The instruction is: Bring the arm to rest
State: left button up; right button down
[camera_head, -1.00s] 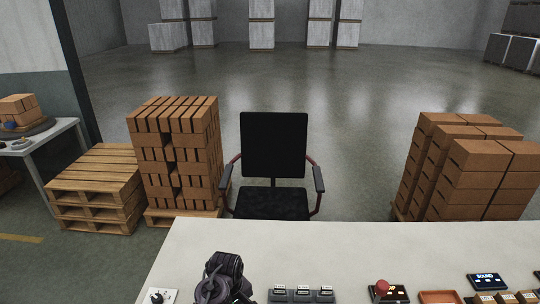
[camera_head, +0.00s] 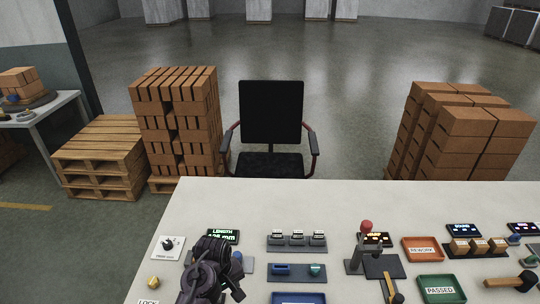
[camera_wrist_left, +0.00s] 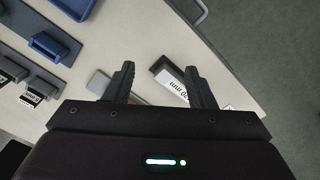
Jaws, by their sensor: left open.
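My left arm, dark and jointed, rises from the bottom of the head view, left of centre, over the white table (camera_head: 350,205). Its left gripper (camera_wrist_left: 160,72) shows in the wrist view with its two black fingers spread apart and nothing held between them. Beyond the fingers lies a small black-edged block with a white label (camera_wrist_left: 170,78) on the table top. In the head view the arm hides part of the table near a green-lit length display (camera_head: 222,236). Whether the fingers touch anything cannot be told. My right gripper is not in view.
The table carries a dial box (camera_head: 172,246), grey labelled blocks (camera_head: 297,238), a red-knobbed lever (camera_head: 366,226), a red rework tray (camera_head: 423,249), a green passed tray (camera_head: 441,289) and a hammer (camera_head: 512,281). A black chair (camera_head: 271,112) stands behind. The table's back strip is clear.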

pick_arm(q)
jog(key=s+a+r+m+t, duration=0.2)
jog(key=s+a+r+m, duration=0.3)
jog(key=s, duration=0.4)
jog(key=s+a+r+m+t, duration=0.1)
jog(key=s+a+r+m, duration=0.25)
jog(key=s+r, duration=0.4)
notch_tip(320, 180, down, 32)
jog(key=s+d+g+b, duration=0.1)
jog(key=s+b, duration=0.1)
jog(key=b, duration=0.1)
jog(key=s+a+f+b, duration=0.1)
jog(key=s+f, duration=0.9)
jog(key=f, duration=0.1)
jog(key=s+a+f+g+b, duration=0.1)
jog(key=s+a+f, duration=0.1)
jog(key=s+f, duration=0.8)
jog(key=shift+s+a+f+m+g, duration=0.25)
jog(key=shift+s+f+m+g, duration=0.15)
jog(key=shift+f, duration=0.4)
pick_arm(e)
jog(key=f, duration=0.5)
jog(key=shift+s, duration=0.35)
pick_arm(q)
jog(key=shift+w, duration=0.1)
jog(key=shift+c, duration=0.4)
